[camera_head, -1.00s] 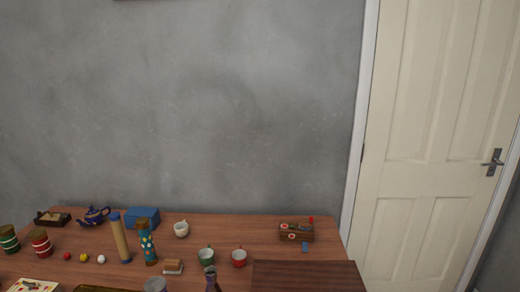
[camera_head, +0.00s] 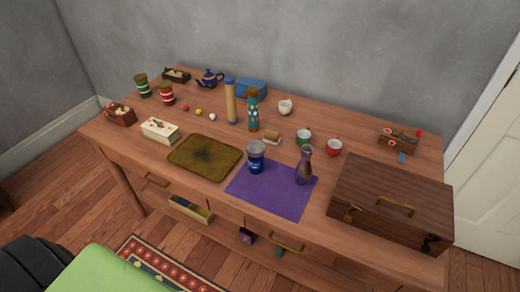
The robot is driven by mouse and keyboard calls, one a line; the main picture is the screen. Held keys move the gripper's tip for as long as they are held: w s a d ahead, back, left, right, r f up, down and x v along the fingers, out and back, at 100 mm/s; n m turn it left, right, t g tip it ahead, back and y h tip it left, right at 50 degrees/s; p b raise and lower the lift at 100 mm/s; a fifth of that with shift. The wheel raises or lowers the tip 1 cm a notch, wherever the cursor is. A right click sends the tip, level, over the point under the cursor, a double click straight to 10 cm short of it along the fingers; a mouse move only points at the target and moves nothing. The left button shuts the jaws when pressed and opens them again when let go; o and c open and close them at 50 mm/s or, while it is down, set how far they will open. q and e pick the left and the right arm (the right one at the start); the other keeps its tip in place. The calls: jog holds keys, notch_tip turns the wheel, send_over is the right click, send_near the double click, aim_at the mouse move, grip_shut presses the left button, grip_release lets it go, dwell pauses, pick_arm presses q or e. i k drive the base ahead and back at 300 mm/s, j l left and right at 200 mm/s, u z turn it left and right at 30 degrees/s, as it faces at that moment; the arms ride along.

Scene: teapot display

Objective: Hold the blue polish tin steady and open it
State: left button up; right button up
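A blue tin (camera_head: 256,161) with a greyish top stands upright on a purple mat (camera_head: 268,203) at the front middle of the table; it looks like the polish tin. Its top appears to be on, but it is too small to see the lid's details. A dark purple vase (camera_head: 304,166) stands to its right on the same mat. Neither of my grippers shows in the view, and nothing touches the tin.
An olive tray (camera_head: 205,158) lies left of the mat, and a large wooden case (camera_head: 391,200) sits to its right. Cups, two tall cylinders (camera_head: 231,101) and a teapot (camera_head: 209,78) stand behind.

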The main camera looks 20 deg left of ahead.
aim_at(255, 165)
jog(key=j+z, duration=0.5)
jog(key=j, duration=1)
